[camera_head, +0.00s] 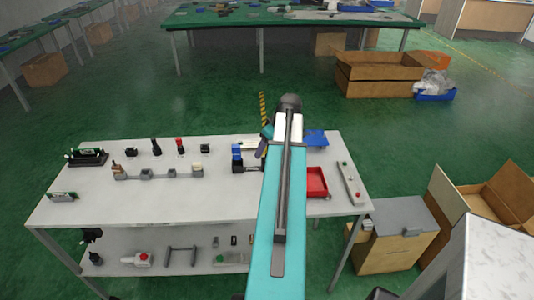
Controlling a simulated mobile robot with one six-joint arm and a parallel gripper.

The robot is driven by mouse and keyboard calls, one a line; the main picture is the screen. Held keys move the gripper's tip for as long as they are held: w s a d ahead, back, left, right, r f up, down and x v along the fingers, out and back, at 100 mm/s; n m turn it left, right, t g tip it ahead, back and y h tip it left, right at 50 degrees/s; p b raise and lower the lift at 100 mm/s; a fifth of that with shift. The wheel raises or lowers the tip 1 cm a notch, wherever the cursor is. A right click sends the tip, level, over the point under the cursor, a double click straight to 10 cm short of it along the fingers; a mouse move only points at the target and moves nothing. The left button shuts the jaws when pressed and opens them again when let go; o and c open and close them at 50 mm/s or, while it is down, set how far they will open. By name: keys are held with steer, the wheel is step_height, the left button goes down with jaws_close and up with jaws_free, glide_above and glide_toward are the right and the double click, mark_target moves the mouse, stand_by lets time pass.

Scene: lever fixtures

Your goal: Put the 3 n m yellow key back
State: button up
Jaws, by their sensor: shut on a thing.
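My arm reaches away from me over the right half of the white table (215,205). My gripper (262,150) is mostly hidden behind my own arm, over the table's back part. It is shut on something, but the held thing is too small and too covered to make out. I cannot clearly identify the 3 N m yellow key. A yellow and black striped strip (263,107) shows just beyond the table's back edge; I cannot tell whether it is a floor marking or an object.
A blue and black block (237,158) stands just left of my gripper. A red tray (317,181), a blue piece (316,138) and a grey button strip (350,182) lie to the right. Several lever fixtures (158,173) stand left.

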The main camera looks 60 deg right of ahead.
steer(key=shift+f+p, duration=0.4)
steer(key=shift+f, duration=1.15)
steer(key=shift+f, duration=0.2)
steer(key=o, duration=1.4)
steer(key=shift+r, duration=0.2)
steer(key=shift+b+v, duration=1.3)
steer(key=shift+v, duration=4.7)
steer(key=shift+r, duration=0.15)
